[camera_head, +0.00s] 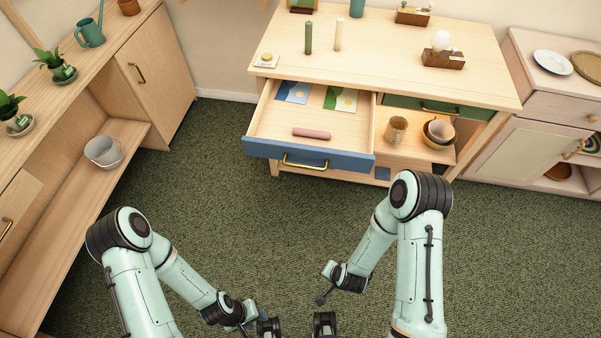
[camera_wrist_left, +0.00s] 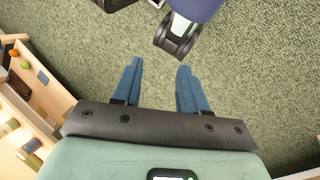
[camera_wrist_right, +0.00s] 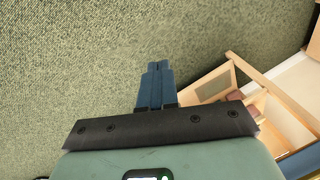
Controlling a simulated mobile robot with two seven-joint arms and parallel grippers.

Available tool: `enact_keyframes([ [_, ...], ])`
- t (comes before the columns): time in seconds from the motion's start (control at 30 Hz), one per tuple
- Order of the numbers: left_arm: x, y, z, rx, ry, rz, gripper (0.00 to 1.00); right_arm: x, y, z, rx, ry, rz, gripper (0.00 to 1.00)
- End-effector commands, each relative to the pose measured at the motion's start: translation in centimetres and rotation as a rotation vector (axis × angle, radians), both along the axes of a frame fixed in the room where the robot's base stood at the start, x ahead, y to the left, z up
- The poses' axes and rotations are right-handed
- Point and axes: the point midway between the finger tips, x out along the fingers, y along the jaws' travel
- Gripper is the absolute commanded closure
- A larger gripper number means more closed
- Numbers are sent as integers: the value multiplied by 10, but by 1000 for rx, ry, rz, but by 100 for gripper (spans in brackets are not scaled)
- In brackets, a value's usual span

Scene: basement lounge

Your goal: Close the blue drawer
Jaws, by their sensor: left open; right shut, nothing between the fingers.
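The blue drawer (camera_head: 260,149) is pulled well out of the wooden cabinet in the head view. Its blue front carries a brass handle (camera_head: 305,162). Inside lie a pink cylinder (camera_head: 311,133) and two picture cards at the back. My left gripper (camera_wrist_left: 160,68) is open and empty over the carpet, its blue fingers apart. In the head view it is low, in front of the drawer and not touching it. My right gripper (camera_wrist_right: 157,66) is shut with nothing between its fingers, also over the carpet and clear of the drawer; its fingers are hard to make out in the head view.
A green drawer (camera_head: 415,105) beside the blue one is shut, above an open shelf with a basket (camera_head: 396,130) and bowls. Candles stand on the cabinet top. A low shelf with a bucket (camera_head: 103,151) stands at left. The carpet before the drawer is clear.

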Motion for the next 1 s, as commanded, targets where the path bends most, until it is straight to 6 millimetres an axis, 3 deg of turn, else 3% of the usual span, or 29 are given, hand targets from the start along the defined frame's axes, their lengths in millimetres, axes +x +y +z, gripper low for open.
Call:
enact_keyframes([
  [0.03,-7,0,-23,1,4,2,57,29,10,-6,-21,-112,-89,100],
  [0.13,-10,1,-44,4,-3,5,57,87,28,17,-10,-355,-322,100],
  [0.2,-10,1,-58,5,-8,7,57,119,45,44,43,-528,-478,100],
  [0.3,-10,1,-75,7,-15,9,57,147,68,88,161,-748,-674,100],
  [0.5,-8,1,-94,8,-23,11,57,158,98,155,391,-1014,-919,100],
  [0.6,-8,1,-97,8,-26,12,57,158,102,170,446,-1064,-968,100],
  [0.77,-7,1,-96,8,-27,12,57,168,99,173,461,-1080,-987,100],
  [1.0,-8,1,-96,8,-26,11,57,211,86,163,458,-1078,-985,100],
])
